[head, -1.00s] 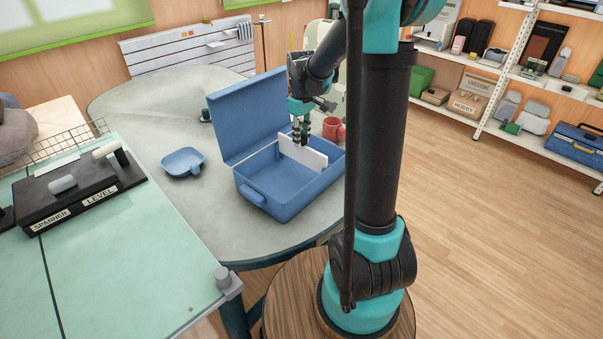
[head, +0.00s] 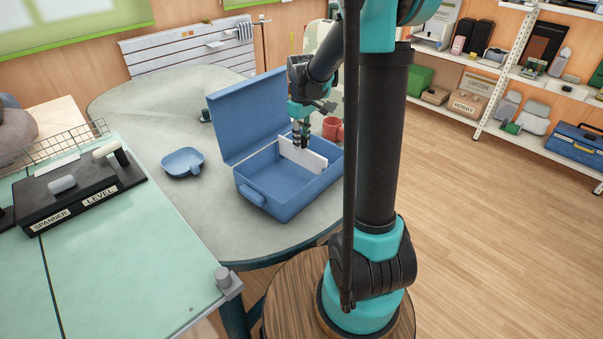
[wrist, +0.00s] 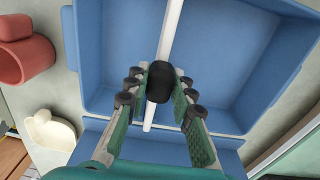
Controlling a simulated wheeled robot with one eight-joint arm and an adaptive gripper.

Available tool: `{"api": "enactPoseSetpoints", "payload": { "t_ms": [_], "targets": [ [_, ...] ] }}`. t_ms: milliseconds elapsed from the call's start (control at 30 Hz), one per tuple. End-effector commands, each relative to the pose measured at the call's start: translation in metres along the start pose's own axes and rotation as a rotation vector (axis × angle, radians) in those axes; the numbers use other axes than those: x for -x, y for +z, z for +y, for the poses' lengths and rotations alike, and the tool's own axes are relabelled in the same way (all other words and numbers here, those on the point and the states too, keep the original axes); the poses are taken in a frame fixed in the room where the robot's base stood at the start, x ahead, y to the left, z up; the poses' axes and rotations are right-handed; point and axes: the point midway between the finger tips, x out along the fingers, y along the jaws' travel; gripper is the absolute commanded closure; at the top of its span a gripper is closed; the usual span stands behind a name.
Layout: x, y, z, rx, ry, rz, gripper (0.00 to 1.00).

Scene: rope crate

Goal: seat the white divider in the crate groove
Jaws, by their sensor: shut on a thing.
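The blue crate (head: 285,207) stands on the grey table with its lid (head: 245,115) raised. The white divider (head: 312,160) is upright inside it, spanning the interior toward the right side. In the wrist view the divider (wrist: 173,25) shows edge-on as a thin white strip between the crate walls. My gripper (head: 301,140) is over the divider's top edge, and in the wrist view its fingers (wrist: 159,92) are closed around a black grip (wrist: 159,80) on that edge. The divider's bottom edge and the groove are hidden, so I cannot tell whether they meet.
A red mug (head: 332,128) stands close behind the crate on the right. A blue dish (head: 182,162) lies on the table left of the crate. A cream-coloured item (wrist: 50,130) lies beside the crate in the wrist view. The table in front of the dish is clear.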

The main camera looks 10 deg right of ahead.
Motion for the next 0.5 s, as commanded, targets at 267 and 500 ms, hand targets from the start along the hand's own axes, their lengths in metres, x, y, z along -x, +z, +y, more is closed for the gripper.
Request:
{"api": "enactPoseSetpoints", "payload": {
  "t_ms": [267, 500],
  "targets": [
    [-0.0032, 0.0000, 0.0000, 0.000, 0.000, 0.000, 1.00],
    [-0.0057, 0.0000, 0.0000, 0.000, 0.000, 0.000, 1.00]
  ]
}}
